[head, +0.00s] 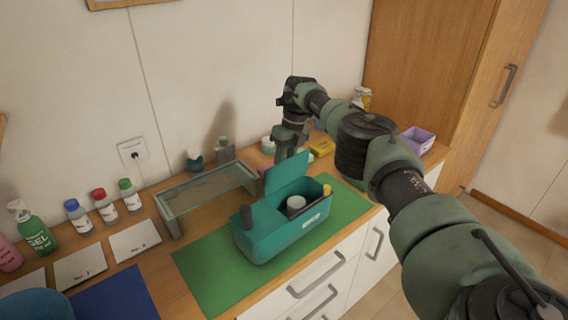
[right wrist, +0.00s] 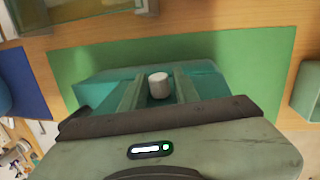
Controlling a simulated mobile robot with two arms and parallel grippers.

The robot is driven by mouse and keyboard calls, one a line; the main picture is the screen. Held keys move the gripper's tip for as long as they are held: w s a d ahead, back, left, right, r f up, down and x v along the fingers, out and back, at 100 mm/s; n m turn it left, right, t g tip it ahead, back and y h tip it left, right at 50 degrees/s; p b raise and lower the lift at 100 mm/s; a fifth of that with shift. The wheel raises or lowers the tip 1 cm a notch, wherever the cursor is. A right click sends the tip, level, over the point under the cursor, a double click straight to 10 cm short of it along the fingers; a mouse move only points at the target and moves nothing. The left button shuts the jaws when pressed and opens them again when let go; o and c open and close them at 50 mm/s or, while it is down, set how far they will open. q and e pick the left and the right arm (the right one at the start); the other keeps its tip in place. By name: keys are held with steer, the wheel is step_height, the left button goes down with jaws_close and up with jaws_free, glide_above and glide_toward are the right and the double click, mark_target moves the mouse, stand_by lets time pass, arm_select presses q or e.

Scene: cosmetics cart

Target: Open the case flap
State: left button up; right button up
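The teal case (head: 270,243) stands on a green mat (head: 203,284), with its top partly open. Its flap (head: 288,172) stands raised and tilted at the back edge. Inside are a white round jar (head: 296,203) and other small items. My right gripper (head: 288,152) is above and behind the flap, pointing down; the flap hides its fingertips there. In the right wrist view, the two fingers (right wrist: 159,76) are apart, with the jar showing between them. I cannot tell whether a finger touches the flap. My left gripper is not in view.
A glass shelf (head: 208,189) stands behind the case at left. Several bottles, including a green gel bottle (head: 35,230), line the wall. A purple box (head: 417,139) and a yellow box (head: 321,147) are at the far right. The mat's front is clear.

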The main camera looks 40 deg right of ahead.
steer(key=shift+r, duration=0.2)
steer(key=v, duration=0.7)
steer(key=shift+r+b, duration=0.25)
steer(key=shift+b, duration=0.2)
